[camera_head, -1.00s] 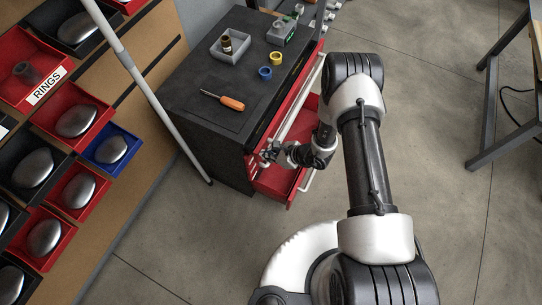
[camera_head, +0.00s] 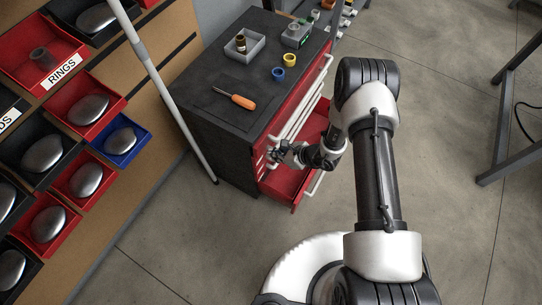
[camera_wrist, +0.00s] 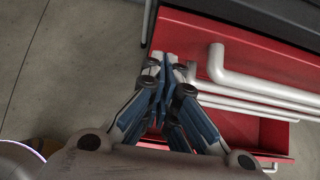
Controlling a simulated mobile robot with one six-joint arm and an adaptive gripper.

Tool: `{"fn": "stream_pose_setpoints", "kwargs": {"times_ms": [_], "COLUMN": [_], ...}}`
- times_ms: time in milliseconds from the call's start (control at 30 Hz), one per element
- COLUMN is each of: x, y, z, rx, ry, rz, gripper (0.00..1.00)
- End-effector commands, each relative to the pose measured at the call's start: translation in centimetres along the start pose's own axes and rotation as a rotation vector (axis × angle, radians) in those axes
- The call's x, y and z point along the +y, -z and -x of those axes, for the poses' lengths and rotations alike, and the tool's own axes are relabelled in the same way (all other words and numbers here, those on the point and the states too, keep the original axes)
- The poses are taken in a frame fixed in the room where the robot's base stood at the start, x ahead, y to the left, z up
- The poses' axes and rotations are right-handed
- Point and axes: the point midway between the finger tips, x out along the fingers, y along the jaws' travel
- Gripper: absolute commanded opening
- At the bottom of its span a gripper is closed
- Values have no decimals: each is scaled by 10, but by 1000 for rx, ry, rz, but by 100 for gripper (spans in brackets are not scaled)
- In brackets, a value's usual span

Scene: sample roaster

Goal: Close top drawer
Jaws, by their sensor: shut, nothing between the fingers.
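The tool cabinet (camera_head: 205,125) has a dark top and red drawers with long pale handles. The top drawer's red front (camera_head: 296,100) looks flush, or nearly so, under the top's edge. In the wrist view its front (camera_wrist: 185,35) fills the upper middle, with its handle (camera_wrist: 235,79) to the right of my fingers. My gripper (camera_head: 277,154) is shut and empty at the near end of the drawer fronts. In the wrist view the fingertips (camera_wrist: 164,62) point at the red front beside the handle's bent end; I cannot tell whether they touch.
A lower drawer (camera_head: 284,183) stands open below my gripper. On the cabinet top are an orange screwdriver (camera_head: 241,101), a grey box (camera_head: 243,48), a yellow ring (camera_head: 290,60) and a blue ring (camera_head: 278,73). A pole (camera_head: 168,90) and bin rack stand left.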

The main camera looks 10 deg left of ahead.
Motion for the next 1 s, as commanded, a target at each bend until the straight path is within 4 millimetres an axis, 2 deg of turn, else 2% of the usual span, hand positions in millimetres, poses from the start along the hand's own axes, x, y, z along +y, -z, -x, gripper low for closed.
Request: {"fn": "stream_pose_setpoints", "kwargs": {"times_ms": [67, 100, 300, 500, 633, 767, 867, 1000], "x": [-9, -8, -7, -6, -6, -7, -15, -39], "y": [8, 4, 4, 5, 3, -7, -17, -33], "z": [9, 23, 69, 97, 104, 102, 99, 99], "rx": [-1, 0, 1, 1, 5, 59, 152, 292], "ry": [3, 2, 1, 0, -9, -67, -111, -97], "rz": [-2, -3, -2, -1, 0, -3, -5, 0], "gripper": [0, 0, 0, 0, 0, 0, 0, 0]}}
